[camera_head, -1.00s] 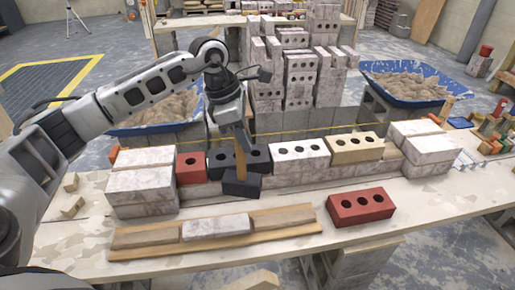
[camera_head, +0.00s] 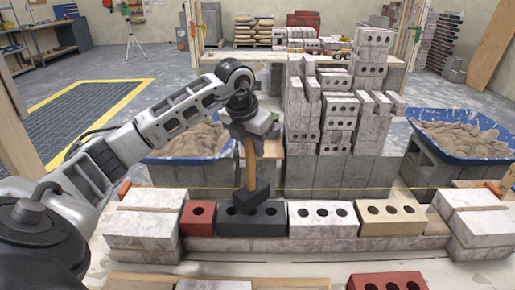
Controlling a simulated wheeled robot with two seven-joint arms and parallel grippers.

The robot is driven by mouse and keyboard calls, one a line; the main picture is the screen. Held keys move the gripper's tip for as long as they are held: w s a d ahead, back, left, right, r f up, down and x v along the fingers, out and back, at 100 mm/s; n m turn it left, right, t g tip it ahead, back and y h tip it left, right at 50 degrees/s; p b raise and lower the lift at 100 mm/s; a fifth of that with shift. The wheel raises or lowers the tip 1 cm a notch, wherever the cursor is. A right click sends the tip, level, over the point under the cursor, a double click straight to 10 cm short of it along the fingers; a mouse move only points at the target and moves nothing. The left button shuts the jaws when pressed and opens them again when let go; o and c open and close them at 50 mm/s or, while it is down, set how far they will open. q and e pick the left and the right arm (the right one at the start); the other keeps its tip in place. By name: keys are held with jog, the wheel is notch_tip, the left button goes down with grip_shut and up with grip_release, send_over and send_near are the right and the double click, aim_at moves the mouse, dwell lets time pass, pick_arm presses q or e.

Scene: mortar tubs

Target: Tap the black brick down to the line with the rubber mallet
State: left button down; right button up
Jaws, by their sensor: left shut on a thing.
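The black brick (camera_head: 262,228) sits in the top course of the low wall, between a small red brick (camera_head: 198,219) and a white three-hole brick (camera_head: 323,220). A yellow line (camera_head: 345,188) runs level along the wall. My left gripper (camera_head: 248,134) is shut on the wooden handle of the rubber mallet (camera_head: 250,165). The handle hangs nearly upright, and its black head overlaps the black brick's top in the picture, hiding part of it. I cannot tell whether head and brick touch. My right gripper is not in view.
White block stacks stand at the left (camera_head: 142,228) and right (camera_head: 476,222). A loose red brick (camera_head: 388,282) lies in front. Tall grey brick stacks (camera_head: 325,110) and blue mortar tubs (camera_head: 462,154) stand behind.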

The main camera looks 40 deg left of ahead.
aim_at(252, 156)
pick_arm(q)
jog(key=shift+s+r, duration=0.15)
notch_tip(252, 156, down, 4)
jog(key=b, duration=0.3)
jog(key=shift+r+p, duration=0.35)
notch_tip(252, 156, up, 4)
jog(key=p, duration=0.3)
jog(key=shift+f, duration=0.35)
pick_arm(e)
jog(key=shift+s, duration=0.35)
pick_arm(q)
jog(key=shift+d, duration=0.1)
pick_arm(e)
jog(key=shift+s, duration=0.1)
